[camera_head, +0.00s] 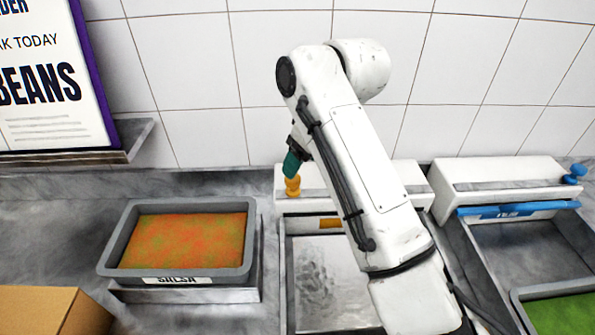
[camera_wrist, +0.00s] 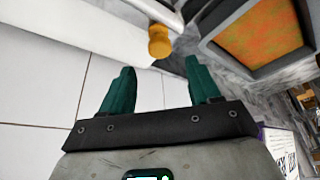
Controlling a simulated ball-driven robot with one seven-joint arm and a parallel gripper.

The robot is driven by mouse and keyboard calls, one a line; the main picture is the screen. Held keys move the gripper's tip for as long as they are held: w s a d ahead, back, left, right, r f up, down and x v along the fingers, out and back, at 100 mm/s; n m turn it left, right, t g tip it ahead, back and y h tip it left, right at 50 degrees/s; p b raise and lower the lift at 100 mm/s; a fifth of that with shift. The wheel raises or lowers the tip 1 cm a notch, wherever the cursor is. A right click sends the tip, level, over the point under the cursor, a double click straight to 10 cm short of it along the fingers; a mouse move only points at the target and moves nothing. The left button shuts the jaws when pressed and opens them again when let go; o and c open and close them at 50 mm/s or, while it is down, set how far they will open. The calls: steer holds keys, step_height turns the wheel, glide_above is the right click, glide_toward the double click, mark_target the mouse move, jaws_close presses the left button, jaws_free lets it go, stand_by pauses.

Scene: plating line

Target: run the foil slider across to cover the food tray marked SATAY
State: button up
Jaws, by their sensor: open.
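The middle dispenser (camera_head: 410,170) is white, with an orange slider knob (camera_head: 292,186) at its left end and an orange strip below. No foil lettering is readable on it. The same orange knob (camera_wrist: 159,44) shows in the wrist view, just beyond and between my fingertips. My gripper (camera_head: 293,160) is open, with teal fingers close above the knob; I cannot tell if they touch it. In the wrist view my gripper (camera_wrist: 160,68) has nothing between its fingers. No label reading SATAY is visible; my arm hides part of the grey frame (camera_head: 288,290) below the middle dispenser.
A grey tray (camera_head: 107,262) labelled SALSA holds orange-green food at left. A second white dispenser (camera_head: 500,168) at right has a blue knob (camera_head: 573,174) and blue bar. Green food (camera_head: 565,312) sits at lower right. A sign (camera_head: 45,85) and brown box (camera_head: 45,312) stand left.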

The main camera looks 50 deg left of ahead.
steer(key=shift+v, duration=2.25)
